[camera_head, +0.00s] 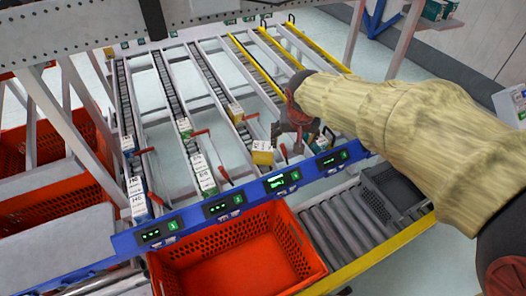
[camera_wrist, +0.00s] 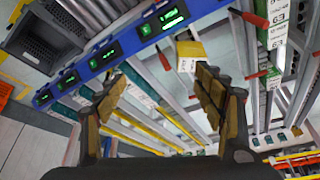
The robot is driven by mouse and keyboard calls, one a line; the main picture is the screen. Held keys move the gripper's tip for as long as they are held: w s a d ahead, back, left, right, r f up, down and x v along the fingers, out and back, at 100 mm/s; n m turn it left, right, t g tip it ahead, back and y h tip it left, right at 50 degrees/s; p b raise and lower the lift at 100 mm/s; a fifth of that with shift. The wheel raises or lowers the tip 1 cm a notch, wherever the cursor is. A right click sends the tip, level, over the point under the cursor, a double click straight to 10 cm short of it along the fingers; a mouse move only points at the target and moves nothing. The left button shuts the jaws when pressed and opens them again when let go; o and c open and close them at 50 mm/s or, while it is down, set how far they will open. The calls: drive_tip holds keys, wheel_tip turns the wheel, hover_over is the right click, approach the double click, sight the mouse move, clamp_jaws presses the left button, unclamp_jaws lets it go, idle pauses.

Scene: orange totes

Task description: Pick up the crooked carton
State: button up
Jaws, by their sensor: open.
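A yellow and white carton (camera_head: 262,152) sits at the low front end of a roller lane, just behind the blue rail. It looks slightly turned against its lane and is the likely crooked carton. It also shows in the wrist view (camera_wrist: 187,64), above and beyond the right-hand finger. My gripper (camera_head: 296,136) is above the lanes, just right of this carton and apart from it. In the wrist view my gripper (camera_wrist: 160,86) has its two fingers wide apart with nothing between them.
White and green cartons (camera_head: 204,175) and blue and white cartons (camera_head: 137,197) stand in lanes to the left. Red lane levers (camera_head: 224,174) stick up nearby. The blue rail (camera_head: 235,203) carries displays. An empty orange tote (camera_head: 240,262) and grey crate (camera_head: 393,190) are in front.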

drive_tip(key=w+a+f, duration=0.4)
drive_tip(key=w+f, duration=0.1)
drive_tip(key=w, duration=0.1)
drive_tip(key=p, duration=0.1)
hover_over(263, 151)
drive_tip(key=s, duration=0.1)
wheel_tip(263, 151, down, 7)
drive_tip(key=shift+m, duration=0.3)
drive_tip(key=b+x, duration=0.1)
drive_tip(key=x, duration=0.3)
drive_tip(key=b+x, duration=0.1)
drive_tip(key=x, duration=0.3)
drive_tip(key=s+b+x, duration=0.1)
drive_tip(key=x, duration=0.2)
drive_tip(key=shift+w+a+f+b, duration=0.2)
drive_tip(key=shift+f+b, duration=0.2)
drive_tip(key=shift+f, duration=0.2)
drive_tip(key=shift+r, duration=0.1)
drive_tip(key=shift+c, duration=0.7)
drive_tip(key=c, duration=0.7)
drive_tip(key=shift+c, duration=0.8)
